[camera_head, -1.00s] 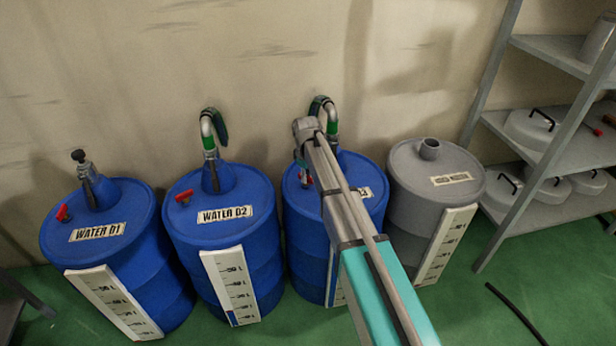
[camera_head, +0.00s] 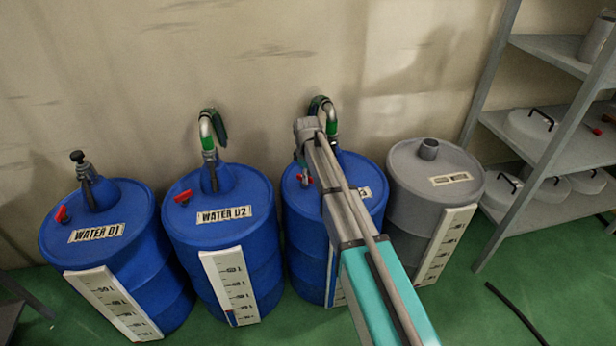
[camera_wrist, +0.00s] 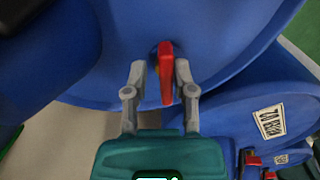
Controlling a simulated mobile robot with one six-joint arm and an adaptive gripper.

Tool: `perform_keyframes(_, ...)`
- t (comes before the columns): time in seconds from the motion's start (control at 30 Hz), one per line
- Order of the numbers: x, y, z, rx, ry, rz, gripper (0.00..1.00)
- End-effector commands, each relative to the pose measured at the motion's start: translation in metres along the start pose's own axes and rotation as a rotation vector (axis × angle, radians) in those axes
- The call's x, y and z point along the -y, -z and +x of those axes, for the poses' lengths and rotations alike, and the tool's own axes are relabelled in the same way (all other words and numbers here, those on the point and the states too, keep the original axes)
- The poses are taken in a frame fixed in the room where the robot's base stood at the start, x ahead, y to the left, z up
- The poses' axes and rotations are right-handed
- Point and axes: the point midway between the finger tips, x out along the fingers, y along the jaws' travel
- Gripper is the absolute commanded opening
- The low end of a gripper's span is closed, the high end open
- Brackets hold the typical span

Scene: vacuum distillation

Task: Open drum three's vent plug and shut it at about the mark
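Drum three (camera_head: 303,215) is the third blue drum from the left, its label mostly hidden behind my arm. Its red vent plug handle (camera_head: 304,179) shows just left of my arm's end. In the wrist view the red handle (camera_wrist: 167,78) stands between the two grey fingers of my gripper (camera_wrist: 160,68). The fingers are open, with a clear gap on the left and a narrower one on the right. A hose with a green band (camera_head: 332,127) enters the drum's top. The drum's level scale (camera_head: 334,280) is mostly hidden by my arm, so its mark cannot be read.
Blue drums D1 (camera_head: 125,250) and D2 (camera_head: 225,255) stand to the left, with red handles and white scales. A grey drum (camera_head: 410,190) stands close on the right. A metal shelf (camera_head: 560,130) is farther right. A black hose (camera_head: 515,312) lies on the green floor.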

Motion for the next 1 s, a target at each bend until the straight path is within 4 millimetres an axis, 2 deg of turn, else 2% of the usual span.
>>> perform_keyframes(0.07, 0.001, 0.001, 0.000, -0.001, 0.001, -0.001, 0.51)
perform_keyframes(0.67, 0.003, 0.003, -0.004, -0.003, 0.005, -0.003, 0.51)
perform_keyframes(0.87, 0.003, 0.003, -0.021, -0.003, 0.005, -0.004, 0.51)
perform_keyframes(1.0, 0.003, 0.003, -0.042, -0.003, 0.005, -0.004, 0.51)
